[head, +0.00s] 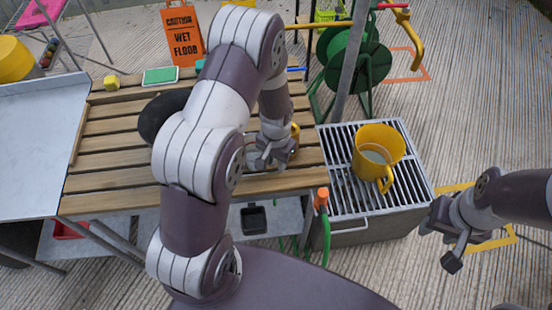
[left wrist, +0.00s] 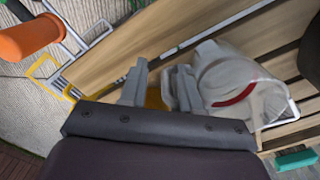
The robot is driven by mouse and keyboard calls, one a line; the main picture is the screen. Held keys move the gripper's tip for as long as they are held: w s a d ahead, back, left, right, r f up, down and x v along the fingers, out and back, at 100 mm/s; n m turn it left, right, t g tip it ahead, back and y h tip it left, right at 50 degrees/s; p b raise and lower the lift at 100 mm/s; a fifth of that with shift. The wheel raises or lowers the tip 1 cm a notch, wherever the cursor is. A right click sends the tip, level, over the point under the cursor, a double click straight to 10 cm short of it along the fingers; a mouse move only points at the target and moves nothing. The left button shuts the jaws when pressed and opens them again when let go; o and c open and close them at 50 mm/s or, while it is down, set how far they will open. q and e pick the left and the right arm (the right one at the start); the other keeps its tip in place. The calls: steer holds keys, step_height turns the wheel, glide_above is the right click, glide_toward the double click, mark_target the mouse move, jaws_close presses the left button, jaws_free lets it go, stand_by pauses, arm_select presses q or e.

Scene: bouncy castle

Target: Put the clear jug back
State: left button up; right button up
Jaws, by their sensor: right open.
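The clear jug (left wrist: 245,85) lies on the slatted wooden table in the left wrist view, see-through, with a red band or mark on it. In the head view only a small part of it (head: 254,158) shows beside my left gripper. My left gripper (head: 272,160) is low over the table's front part; its fingers (left wrist: 158,88) stand apart in the left wrist view, with the jug close beside the right-hand finger. Something yellow shows between the fingers; whether the jug's handle is there I cannot tell. My right gripper (head: 447,235) is open and empty, right of the grated box.
A yellow jug (head: 378,145) stands on the grated box (head: 345,205) right of the wooden table (head: 110,150). An orange-tipped green hose (head: 322,205) rises at the table's front. A green hose reel (head: 350,65), a grey pole and an orange wet-floor sign (head: 183,35) stand behind.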

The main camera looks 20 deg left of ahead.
arm_select(q)
steer(key=shift+s+d+r, duration=0.15)
steer(key=shift+s+r, duration=0.05)
steer(key=shift+s, duration=0.1)
steer(key=shift+s+r, duration=0.1)
steer(key=shift+s, duration=0.1)
steer(key=shift+a, duration=0.35)
steer(key=shift+w+r, duration=0.15)
steer(key=shift+w, duration=0.05)
step_height(320, 180, up, 12)
steer(key=s+d+r+n, duration=0.1)
steer(key=s+r, duration=0.1)
steer(key=s, duration=0.3)
steer(key=s+d+r+t, duration=0.1)
steer(key=s+d, duration=0.1)
steer(key=s, duration=0.4)
steer(key=shift+s+r+n+t, duration=0.25)
steer(key=shift+r+n+t, duration=0.05)
steer(key=shift+r+n, duration=0.1)
steer(key=shift+s, duration=0.1)
